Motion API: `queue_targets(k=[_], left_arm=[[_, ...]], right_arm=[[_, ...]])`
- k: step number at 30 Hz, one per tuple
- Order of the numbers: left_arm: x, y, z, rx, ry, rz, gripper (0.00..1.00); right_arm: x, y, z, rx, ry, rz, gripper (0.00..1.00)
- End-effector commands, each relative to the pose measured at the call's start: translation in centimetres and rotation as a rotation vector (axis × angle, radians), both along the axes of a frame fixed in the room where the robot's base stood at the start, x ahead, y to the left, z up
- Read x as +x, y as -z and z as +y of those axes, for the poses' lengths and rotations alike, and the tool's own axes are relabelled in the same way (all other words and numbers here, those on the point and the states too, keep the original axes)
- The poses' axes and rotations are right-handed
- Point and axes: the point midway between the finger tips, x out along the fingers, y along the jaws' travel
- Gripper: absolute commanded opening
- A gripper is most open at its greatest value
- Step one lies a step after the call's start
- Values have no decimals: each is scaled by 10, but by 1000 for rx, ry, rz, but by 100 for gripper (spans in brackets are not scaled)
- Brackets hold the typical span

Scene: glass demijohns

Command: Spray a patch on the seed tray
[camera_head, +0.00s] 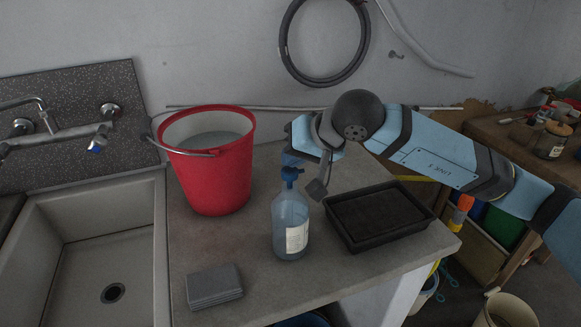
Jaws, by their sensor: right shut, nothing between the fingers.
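The seed tray (378,213) is a black rectangular tray with dark contents, lying on the grey counter near its right end. A clear spray bottle (290,222) with a blue head and a white label stands upright on the counter, left of the tray. My right gripper (318,189) comes in from the right on a blue arm. It hangs between the bottle's head and the tray's back left corner, shut with nothing in it. I cannot tell whether it touches the bottle. My left gripper is out of view.
A red bucket (213,172) stands at the back left of the counter. A stack of grey cloths or pads (214,286) lies at the front left. A sink (105,245) with a tap (62,133) is on the left. The counter (340,277) is bare in front of the tray.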

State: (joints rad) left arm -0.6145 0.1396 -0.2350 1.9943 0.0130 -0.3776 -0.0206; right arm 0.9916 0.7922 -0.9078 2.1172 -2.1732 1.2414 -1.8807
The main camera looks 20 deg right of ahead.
Motion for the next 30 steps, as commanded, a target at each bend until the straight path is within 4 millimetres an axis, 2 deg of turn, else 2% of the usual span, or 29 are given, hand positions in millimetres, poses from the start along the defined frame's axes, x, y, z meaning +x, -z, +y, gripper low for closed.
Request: queue_targets(k=[10,24,30], left_arm=[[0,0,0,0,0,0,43],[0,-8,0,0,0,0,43],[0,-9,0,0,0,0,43]], right_arm=[[0,-5,0,1,0,-1,0],[0,-52,0,0,0,-3,0],[0,-62,0,1,0,-1,0]])
